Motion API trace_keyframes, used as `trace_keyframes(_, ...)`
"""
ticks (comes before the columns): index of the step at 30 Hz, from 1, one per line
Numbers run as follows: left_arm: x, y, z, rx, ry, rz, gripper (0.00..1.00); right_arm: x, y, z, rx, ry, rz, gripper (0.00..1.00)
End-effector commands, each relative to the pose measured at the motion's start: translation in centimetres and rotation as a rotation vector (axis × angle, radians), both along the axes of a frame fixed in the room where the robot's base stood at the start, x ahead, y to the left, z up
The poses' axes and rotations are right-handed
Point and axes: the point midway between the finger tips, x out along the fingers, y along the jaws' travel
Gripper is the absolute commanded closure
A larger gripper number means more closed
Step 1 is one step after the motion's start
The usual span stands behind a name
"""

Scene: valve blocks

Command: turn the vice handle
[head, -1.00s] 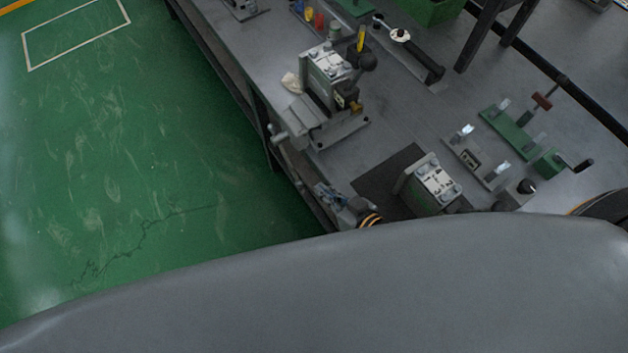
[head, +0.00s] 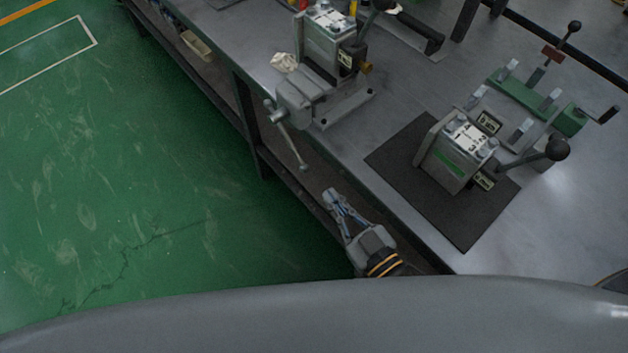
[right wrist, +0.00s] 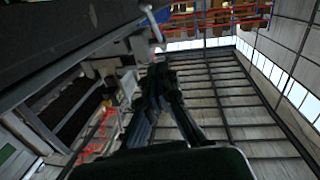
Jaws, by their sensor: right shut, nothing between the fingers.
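A grey bench vice (head: 305,100) stands at the table's front edge and holds a grey valve block (head: 326,42) in its jaws. Its thin metal handle (head: 292,148) hangs over the edge, slanting down to the right with a knob at its lower end. My right gripper (head: 329,194) is below and right of that lower end, apart from it, in front of the table edge. Its fingers are together and empty. My left gripper is out of view.
A second valve block (head: 458,155) with a black-knobbed lever stands on a dark mat (head: 400,155). A green fixture (head: 530,100) with clamps is behind it. Green floor (head: 150,180) lies open left of the table. My own grey body covers the bottom.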

Motion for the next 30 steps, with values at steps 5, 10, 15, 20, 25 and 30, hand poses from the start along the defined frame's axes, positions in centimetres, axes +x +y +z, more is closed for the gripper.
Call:
trace_keyframes(5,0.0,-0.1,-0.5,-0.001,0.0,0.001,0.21,0.8,0.7,0.3,-0.008,-0.031,0.003,1.0)
trace_keyframes(10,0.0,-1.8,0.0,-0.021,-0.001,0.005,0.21,3.2,1.9,0.4,-0.007,-0.032,0.003,1.0)
trace_keyframes(15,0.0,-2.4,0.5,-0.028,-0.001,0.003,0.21,6.5,3.7,0.4,-0.009,-0.031,0.003,1.0)
trace_keyframes(20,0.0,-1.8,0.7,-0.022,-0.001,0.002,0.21,9.4,5.2,0.3,-0.008,-0.029,0.004,1.0)
trace_keyframes(25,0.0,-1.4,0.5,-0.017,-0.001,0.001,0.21,10.8,5.7,-2.0,-0.008,-0.025,0.003,1.0)
trace_keyframes(30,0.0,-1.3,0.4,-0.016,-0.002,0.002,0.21,11.5,5.9,-2.7,-0.008,-0.026,0.002,1.0)
